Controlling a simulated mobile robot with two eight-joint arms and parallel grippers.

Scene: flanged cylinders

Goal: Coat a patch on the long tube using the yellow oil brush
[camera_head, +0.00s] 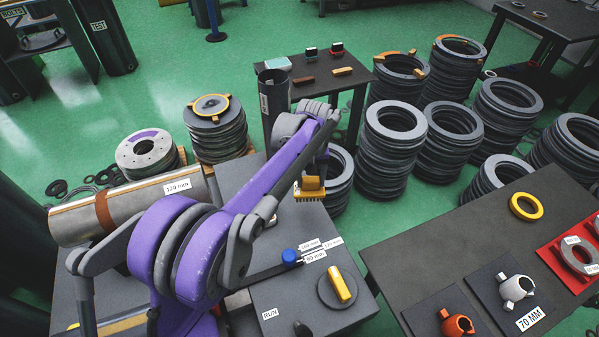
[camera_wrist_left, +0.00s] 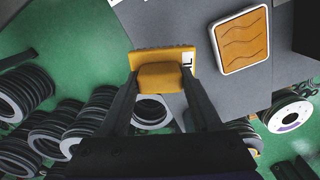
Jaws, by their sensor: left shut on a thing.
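The long tube (camera_head: 140,207) is a grey metal cylinder with a brown band and a "120 mm" label. It lies on the left in the head view, partly behind my purple left arm. My left gripper (camera_head: 312,170) is well right of the tube, shut on the yellow oil brush (camera_head: 309,190), whose bristles point down. In the left wrist view, the brush's block (camera_wrist_left: 160,75) sits between the two fingers of the left gripper (camera_wrist_left: 163,88). A pale-rimmed orange pad with wavy lines (camera_wrist_left: 241,40) lies on a grey surface beside the brush. My right gripper is not in view.
A grey machine top (camera_head: 312,300) carries a blue knob (camera_head: 290,257) and a yellow switch (camera_head: 340,284). A dark table (camera_head: 400,255) with parts stands at right. Stacks of grey rings (camera_head: 390,150) fill the back right. Green floor is open at the back left.

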